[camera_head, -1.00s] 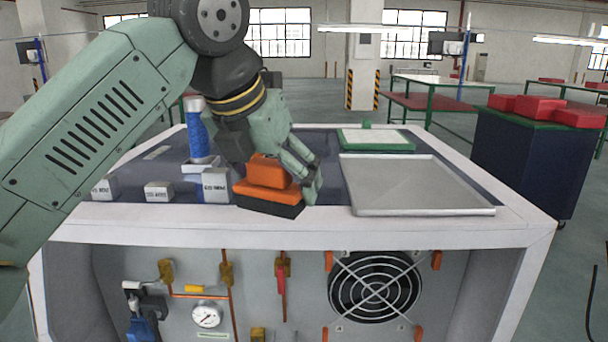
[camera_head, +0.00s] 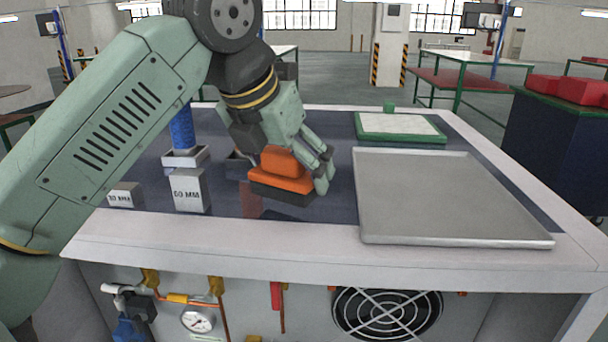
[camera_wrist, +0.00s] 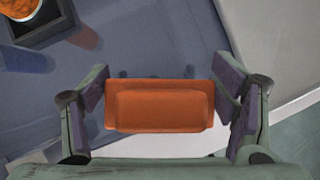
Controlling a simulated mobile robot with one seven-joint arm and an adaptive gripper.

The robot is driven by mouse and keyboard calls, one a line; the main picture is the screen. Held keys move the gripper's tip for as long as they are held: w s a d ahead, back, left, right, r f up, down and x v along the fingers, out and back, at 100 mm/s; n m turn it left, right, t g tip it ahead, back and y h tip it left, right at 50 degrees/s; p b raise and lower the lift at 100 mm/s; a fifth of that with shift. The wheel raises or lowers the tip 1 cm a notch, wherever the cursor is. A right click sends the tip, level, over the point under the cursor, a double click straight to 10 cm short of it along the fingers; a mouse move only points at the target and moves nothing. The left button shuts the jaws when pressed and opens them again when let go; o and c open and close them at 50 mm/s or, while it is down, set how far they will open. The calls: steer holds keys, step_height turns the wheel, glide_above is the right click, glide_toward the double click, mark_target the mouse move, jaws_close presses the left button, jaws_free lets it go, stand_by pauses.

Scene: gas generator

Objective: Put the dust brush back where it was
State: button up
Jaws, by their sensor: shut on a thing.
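The dust brush (camera_head: 283,178) has an orange body and a dark underside. It is over the dark mat on the bench top, left of the metal tray. My gripper (camera_head: 300,165) is shut on it. In the wrist view the orange brush (camera_wrist: 160,106) sits between the two fingers of my gripper (camera_wrist: 160,100), its long side running across from one to the other. I cannot tell for sure whether its underside touches the mat. Part of it is hidden by the fingers in the head view.
A grey metal tray (camera_head: 450,200) lies to the right, and a green-framed board (camera_head: 400,127) behind it. Marked blocks, one (camera_head: 188,191) reading 60 MM, and a blue cylinder (camera_head: 182,130) in a square holder (camera_head: 186,157) stand left. Dark mat (camera_head: 335,215) is clear in front of the brush.

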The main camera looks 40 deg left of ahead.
mark_target(278, 155)
steer(key=shift+f, duration=0.95)
steer(key=shift+d, duration=0.4)
steer(key=shift+a+f, duration=0.2)
steer(key=shift+a, duration=0.05)
steer(key=shift+f, duration=0.15)
steer(key=o, duration=1.1)
steer(key=shift+r, duration=0.25)
steer(key=b+v, duration=0.1)
steer(key=v, duration=0.6)
steer(key=shift+s+r+b, duration=0.2)
steer(key=shift+r+b, duration=0.05)
steer(key=shift+b, duration=0.1)
